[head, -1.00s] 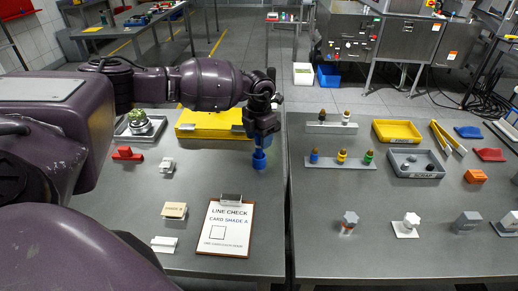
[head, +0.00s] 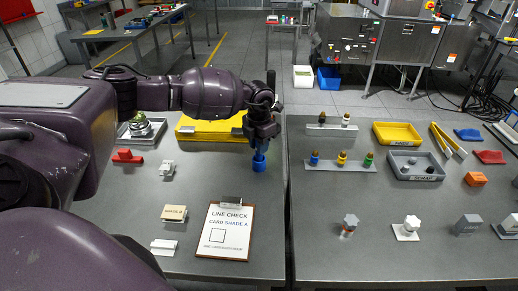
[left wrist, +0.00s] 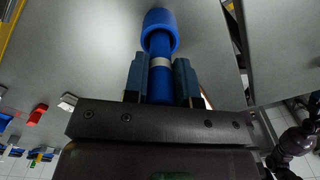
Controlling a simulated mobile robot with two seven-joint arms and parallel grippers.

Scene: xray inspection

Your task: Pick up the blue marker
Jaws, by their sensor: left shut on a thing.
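The blue marker (head: 259,163) is upright near the right edge of the left table. My left gripper (head: 262,146) points down over it and is shut on its upper part. In the left wrist view, the blue marker (left wrist: 159,43) runs out from between the two fingers of my left gripper (left wrist: 161,80). It has a grey band and a wider blue far end. The fingers hide its upper part in the head view. I cannot tell whether its lower end touches the table. My right gripper is not in view.
A clipboard (head: 225,232) lies in front of the marker, and a yellow case (head: 196,130) stands behind it to the left. A narrow gap separates this table from the right table (head: 330,225), which holds a rack of bottles (head: 341,166) and a scrap tray (head: 416,173).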

